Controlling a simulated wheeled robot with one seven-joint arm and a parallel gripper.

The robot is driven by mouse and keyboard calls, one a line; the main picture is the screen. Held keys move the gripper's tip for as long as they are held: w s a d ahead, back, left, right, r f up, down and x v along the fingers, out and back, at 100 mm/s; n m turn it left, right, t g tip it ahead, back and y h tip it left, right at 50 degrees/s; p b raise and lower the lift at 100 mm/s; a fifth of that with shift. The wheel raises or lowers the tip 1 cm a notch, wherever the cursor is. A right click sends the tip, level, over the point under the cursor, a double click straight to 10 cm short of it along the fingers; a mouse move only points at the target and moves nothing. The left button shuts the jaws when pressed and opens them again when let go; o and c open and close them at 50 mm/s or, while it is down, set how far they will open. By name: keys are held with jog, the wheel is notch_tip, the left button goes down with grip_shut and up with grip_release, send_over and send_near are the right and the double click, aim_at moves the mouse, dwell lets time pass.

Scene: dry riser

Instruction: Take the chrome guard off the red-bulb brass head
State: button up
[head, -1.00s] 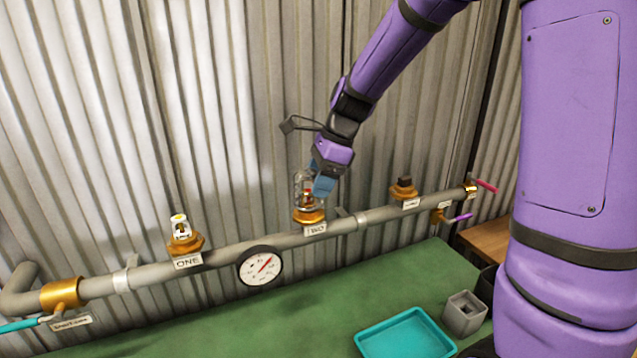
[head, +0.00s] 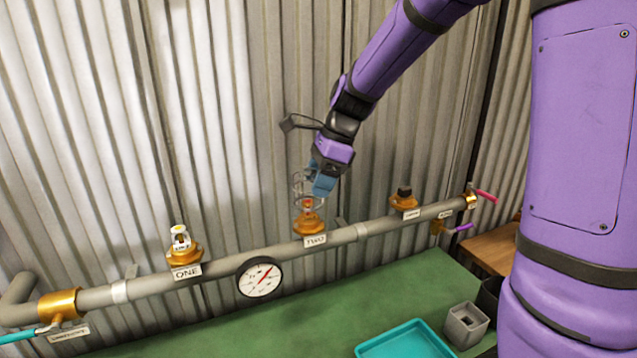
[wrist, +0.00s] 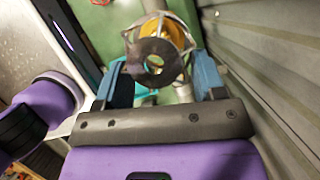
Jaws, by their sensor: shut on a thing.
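The chrome guard (head: 299,185) is a thin wire cage, seen above the brass head (head: 309,224) at the label TWO. My gripper (head: 319,186) has blue fingers shut on the guard from above and the right. The guard's lower ring is around the height of the small red bulb (head: 309,203), with the brass hex base below it bare. Whether ring and bulb touch, I cannot tell. In the wrist view the guard (wrist: 131,45) sits between the two fingers, with a dark round plate (wrist: 154,62) on top. Brass shows behind it; the bulb is hidden there.
A grey pipe (head: 216,265) runs along the ribbed wall. It carries a brass head with a white frame (head: 181,240) at ONE, a gauge (head: 260,279), and a dark-topped brass fitting (head: 404,200) at right. A teal tray (head: 404,340) and grey square holder (head: 466,325) rest on the green surface.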

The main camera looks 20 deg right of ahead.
aim_at(315, 170)
jog(key=shift+r, duration=1.95)
jog(key=shift+r, duration=1.9)
jog(key=shift+s, duration=0.1)
